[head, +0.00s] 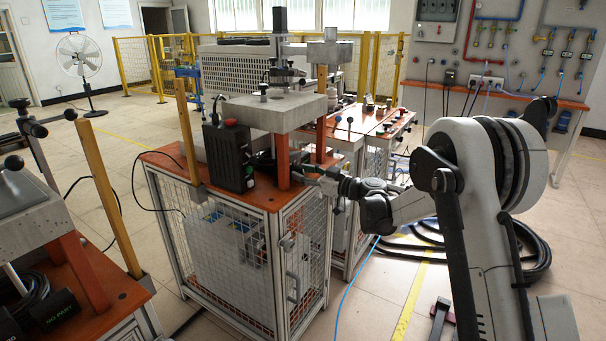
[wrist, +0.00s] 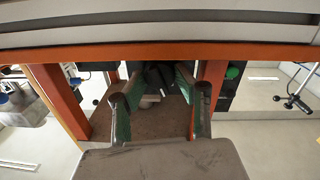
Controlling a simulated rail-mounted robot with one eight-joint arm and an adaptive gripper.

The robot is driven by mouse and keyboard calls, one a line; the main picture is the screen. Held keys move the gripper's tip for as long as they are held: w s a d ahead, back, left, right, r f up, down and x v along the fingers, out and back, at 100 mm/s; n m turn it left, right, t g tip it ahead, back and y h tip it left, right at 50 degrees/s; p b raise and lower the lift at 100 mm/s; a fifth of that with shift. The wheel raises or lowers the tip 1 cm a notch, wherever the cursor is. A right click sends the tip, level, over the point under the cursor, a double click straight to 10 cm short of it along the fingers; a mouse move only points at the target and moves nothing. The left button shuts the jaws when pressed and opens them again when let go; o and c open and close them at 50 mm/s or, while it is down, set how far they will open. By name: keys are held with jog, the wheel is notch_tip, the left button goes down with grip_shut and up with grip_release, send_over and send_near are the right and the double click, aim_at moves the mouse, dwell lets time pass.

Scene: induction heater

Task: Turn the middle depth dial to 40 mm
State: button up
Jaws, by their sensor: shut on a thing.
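My gripper (head: 303,171) reaches in from the right between the orange posts of the middle machine (head: 270,110), below its grey top block. In the wrist view my gripper (wrist: 157,78) has its two green-padded fingers on either side of a dark part, which I take to be the middle depth dial (wrist: 156,73). The fingers are shut on it, some way apart. The dial's scale and pointer cannot be read in either view. In the head view the dial is hidden among the posts and dark parts.
A black control box (head: 229,160) with a red button stands close left of my gripper. An orange post (wrist: 58,98) and another orange post (wrist: 208,85) flank the fingers. A second machine (head: 35,215) stands at the left. Cables lie on the floor at the right.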

jog(key=m, duration=0.4)
jog(key=shift+d+m, duration=0.1)
jog(key=shift+m, duration=2.1)
jog(key=o, duration=1.1)
jog(key=shift+o, duration=0.2)
jog(key=v, duration=1.2)
jog(key=shift+r, duration=0.15)
jog(key=shift+w, duration=0.1)
